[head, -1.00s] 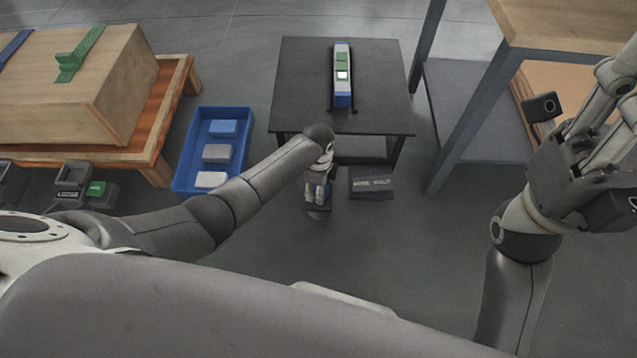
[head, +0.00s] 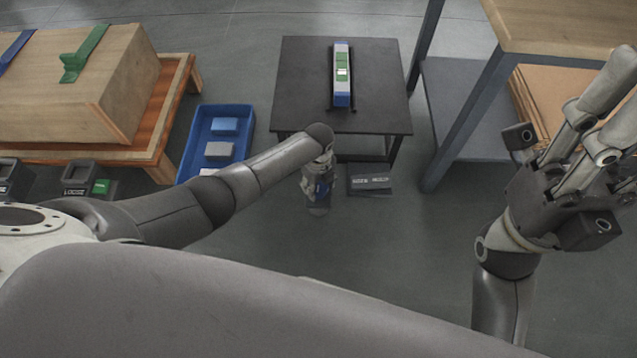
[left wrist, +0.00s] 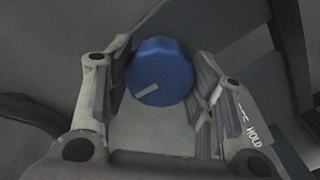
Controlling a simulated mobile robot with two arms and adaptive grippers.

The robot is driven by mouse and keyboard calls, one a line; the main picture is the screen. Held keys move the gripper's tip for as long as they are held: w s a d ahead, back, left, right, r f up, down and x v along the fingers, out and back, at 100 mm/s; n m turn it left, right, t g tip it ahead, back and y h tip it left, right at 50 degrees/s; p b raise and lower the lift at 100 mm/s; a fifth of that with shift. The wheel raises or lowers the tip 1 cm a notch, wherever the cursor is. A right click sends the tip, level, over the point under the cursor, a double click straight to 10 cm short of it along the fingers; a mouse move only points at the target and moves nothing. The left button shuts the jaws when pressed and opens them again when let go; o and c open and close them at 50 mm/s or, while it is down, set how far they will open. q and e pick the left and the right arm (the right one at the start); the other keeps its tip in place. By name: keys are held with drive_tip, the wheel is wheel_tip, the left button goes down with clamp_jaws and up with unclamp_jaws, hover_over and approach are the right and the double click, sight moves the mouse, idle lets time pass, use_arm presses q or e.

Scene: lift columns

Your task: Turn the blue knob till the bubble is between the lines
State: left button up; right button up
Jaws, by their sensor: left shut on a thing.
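The blue knob (left wrist: 160,72) shows a pale pointer mark in the left wrist view. My left gripper (head: 318,195) is shut on it, with its fingers (left wrist: 150,95) on either side. In the head view the gripper is low in front of the dark table, a small blue patch showing at it. The spirit level (head: 342,95) lies on that table. Its pale bubble (head: 342,72) sits with green above and below it; the lines are too small to make out. My right gripper (head: 590,140) is raised at the right, fingers apart and empty.
The level's dark table (head: 290,90) stands ahead. A dark plate (head: 370,182) lettered HOLD is beside my left gripper. A blue bin (head: 190,150) with blocks and a wooden crate (head: 70,90) are left. A workbench (head: 560,25) stands right.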

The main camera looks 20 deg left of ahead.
sight(319, 185)
idle(0.4)
use_arm(q)
drive_tip(key=o, duration=1)
drive_tip(key=shift+r, duration=0.1)
wheel_tip(319, 185, up, 12)
drive_tip(key=shift+f, duration=0.1)
idle(0.5)
